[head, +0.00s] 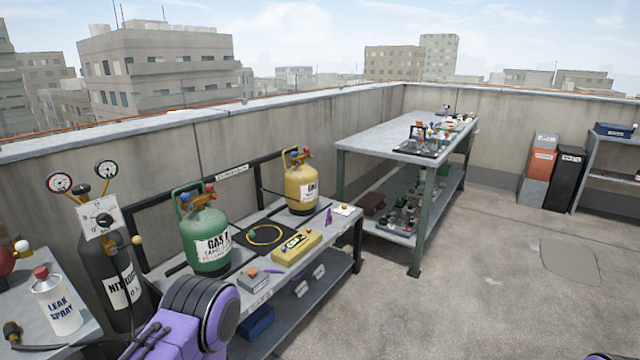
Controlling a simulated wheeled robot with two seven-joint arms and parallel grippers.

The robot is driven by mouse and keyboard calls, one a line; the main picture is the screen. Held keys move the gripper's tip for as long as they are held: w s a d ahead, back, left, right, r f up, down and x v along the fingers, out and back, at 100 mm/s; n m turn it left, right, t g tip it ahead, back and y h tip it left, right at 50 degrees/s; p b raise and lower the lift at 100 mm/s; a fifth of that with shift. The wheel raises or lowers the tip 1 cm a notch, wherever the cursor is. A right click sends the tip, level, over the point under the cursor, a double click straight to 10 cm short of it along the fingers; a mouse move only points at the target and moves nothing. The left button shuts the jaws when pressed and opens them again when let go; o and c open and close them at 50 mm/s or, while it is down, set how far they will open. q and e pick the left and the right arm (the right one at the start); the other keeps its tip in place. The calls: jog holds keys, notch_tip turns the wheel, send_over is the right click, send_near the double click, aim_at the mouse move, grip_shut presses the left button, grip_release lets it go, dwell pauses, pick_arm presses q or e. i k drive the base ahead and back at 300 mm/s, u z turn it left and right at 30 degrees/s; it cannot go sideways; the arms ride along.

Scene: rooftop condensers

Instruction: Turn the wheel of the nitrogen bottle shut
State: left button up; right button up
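The nitrogen bottle (122,285) is a dark cylinder with a white label, standing at the left between two benches. Two round gauges, a left one (60,183) and a right one (107,170), rise above it. A white card (100,217) with a curved marking sits at its top, with a small dark wheel-like part (104,220) in front. I cannot tell how far the wheel is turned. A brass knob (137,240) sticks out at the right. A purple and dark part of my arm is low in front of the bottle. Neither gripper's fingers show.
A leak spray can (57,302) stands on the left bench. Green (206,240) and yellow (301,185) gas bottles stand on the low bench (345,232), right of the nitrogen bottle. A dark hose (65,347) runs along the bottom left. The floor at right is clear.

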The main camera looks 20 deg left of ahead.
aim_at(82, 189)
jog(key=u, duration=0.7)
jog(key=i, duration=1.35)
jog(key=u, duration=0.7)
